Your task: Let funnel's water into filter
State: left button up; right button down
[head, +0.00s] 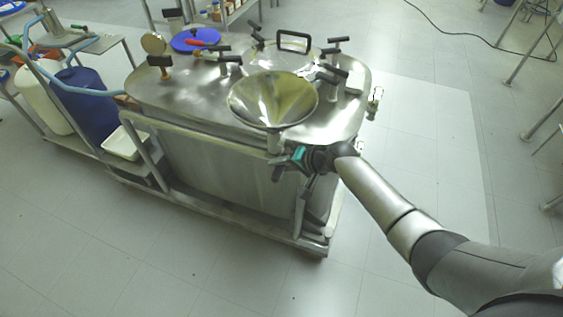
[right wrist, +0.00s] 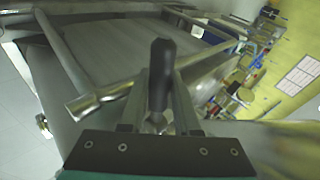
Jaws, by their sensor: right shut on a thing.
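A wide steel funnel (head: 272,98) stands at the front edge of the filter (head: 170,90), a large steel vessel with a flat lid. The funnel's inside shows yellowish reflections; I cannot tell its water level. My right gripper (head: 280,170) is just below the funnel, at its stem (head: 275,143). In the right wrist view, a black valve handle (right wrist: 161,75) stands between the two fingers, and the gripper is shut on it. In the head view the handle is hard to make out. My left gripper is not in view.
Black clamp knobs and a lid handle (head: 294,40) rise from the lid, with a blue disc (head: 196,39) at its back. A frame rail runs along the vessel's front. A white tray (head: 125,142) and a blue drum (head: 88,100) stand left.

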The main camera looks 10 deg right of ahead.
jog(key=shift+r+m+g+y, duration=0.4)
jog(key=shift+r+g, duration=0.15)
jog(key=shift+g, duration=0.05)
jog(key=shift+p, duration=0.3)
jog(key=c, duration=0.6)
grip_release()
jog(key=shift+s+d+r, duration=0.3)
jog(key=shift+r, duration=0.15)
jog(key=p+v, duration=0.3)
jog(key=v, duration=1.1)
